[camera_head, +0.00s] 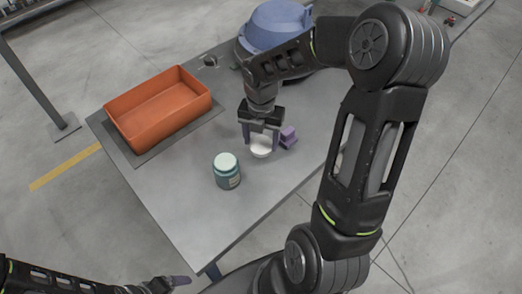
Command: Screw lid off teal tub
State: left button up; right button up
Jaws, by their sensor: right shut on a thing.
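The teal tub (228,178) stands upright on the grey table, left of and nearer than my right gripper. Its round top is pale mint; I cannot tell whether that is a lid or the open mouth. My right gripper (262,140) points down, shut on a small white round piece (261,149) beside the tub, apart from it. I cannot tell whether that piece is a lid or a small dish, or whether it touches the table. My left arm's end (160,285) is low at the bottom edge, off the table; its jaws are unclear.
An orange bin (160,108) sits on a dark mat at the table's left. A large blue rounded object (275,22) stands at the back, partly behind my arm. The table's near part is clear.

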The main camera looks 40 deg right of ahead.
aim_at(261, 151)
jog(key=shift+f, duration=0.8)
jog(key=shift+f, duration=1.9)
jog(key=shift+f, duration=0.1)
jog(key=o, duration=1.5)
jog(key=shift+o, duration=0.2)
notch_tip(261, 151, up, 12)
jog(key=shift+r, duration=0.15)
